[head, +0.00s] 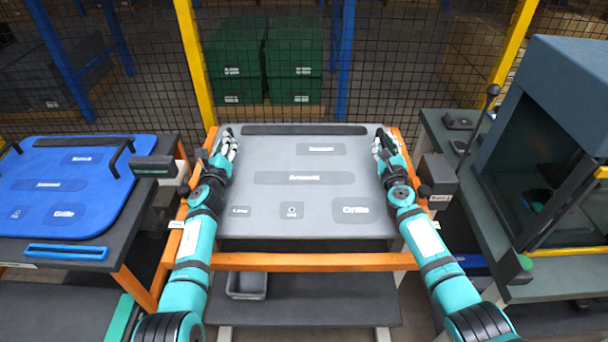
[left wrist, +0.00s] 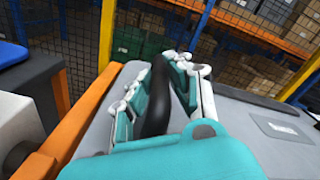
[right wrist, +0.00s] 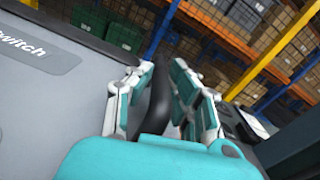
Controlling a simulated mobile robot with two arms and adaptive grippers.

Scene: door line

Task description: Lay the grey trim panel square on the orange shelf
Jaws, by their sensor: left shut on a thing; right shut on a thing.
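The grey trim panel (head: 300,218) lies flat and looks roughly square between the side rails of the orange shelf (head: 305,262). Its front edge is behind the front rail; I cannot tell whether it rests on the shelf or hangs just above. My left gripper (head: 224,148) is shut on a black handle at the panel's left side; the left wrist view shows the handle (left wrist: 157,95) between the fingers. My right gripper (head: 384,147) is shut on the matching right handle, seen in the right wrist view (right wrist: 160,92). Fingers hide parts of both handles.
A blue panel (head: 100,190) with black handles lies on the left table. A right bench (head: 470,230) carries a dark cabinet (head: 560,130). A grey bin (head: 247,285) sits on the lower deck. A mesh fence with yellow posts (head: 196,60) stands behind, before green crates.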

